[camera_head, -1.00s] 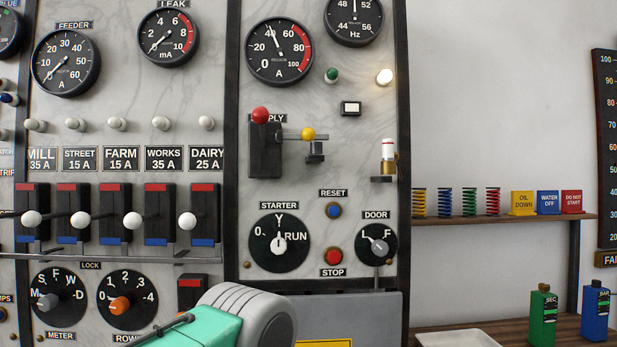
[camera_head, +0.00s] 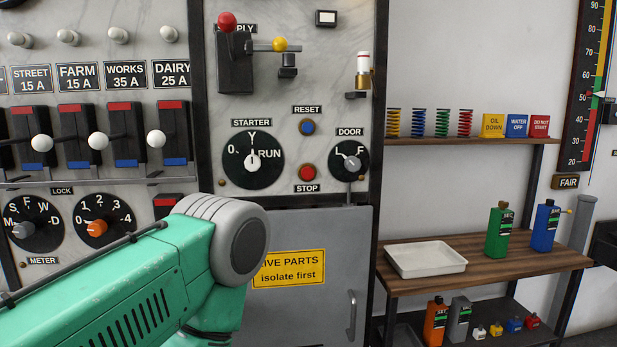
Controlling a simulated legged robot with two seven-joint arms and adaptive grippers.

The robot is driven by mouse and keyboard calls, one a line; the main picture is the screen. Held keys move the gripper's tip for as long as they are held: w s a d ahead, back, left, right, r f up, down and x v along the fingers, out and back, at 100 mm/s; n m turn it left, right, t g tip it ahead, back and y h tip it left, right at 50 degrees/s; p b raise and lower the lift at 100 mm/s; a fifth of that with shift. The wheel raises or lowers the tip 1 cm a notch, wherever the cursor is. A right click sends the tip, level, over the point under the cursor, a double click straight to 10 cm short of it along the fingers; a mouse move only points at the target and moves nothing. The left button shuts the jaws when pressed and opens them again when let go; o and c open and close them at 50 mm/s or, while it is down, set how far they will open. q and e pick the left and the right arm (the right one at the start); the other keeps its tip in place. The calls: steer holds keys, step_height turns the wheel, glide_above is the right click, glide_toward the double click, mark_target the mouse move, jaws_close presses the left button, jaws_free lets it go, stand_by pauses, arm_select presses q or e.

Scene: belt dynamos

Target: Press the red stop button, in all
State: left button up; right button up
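The red stop button (camera_head: 307,173) sits on the marble panel, above its STOP label (camera_head: 306,188) and below the blue reset button (camera_head: 307,127). Nothing touches it. My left arm, green with a grey joint, comes in from the lower left and ends in view below and left of the button. My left gripper is not in the picture, and neither is my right gripper or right arm.
The starter dial (camera_head: 252,160) and door knob (camera_head: 349,161) flank the button. Below is a grey cabinet door (camera_head: 318,225) with a handle (camera_head: 351,318). A wooden shelf (camera_head: 545,255) at right holds a white tray (camera_head: 426,272) and bottles.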

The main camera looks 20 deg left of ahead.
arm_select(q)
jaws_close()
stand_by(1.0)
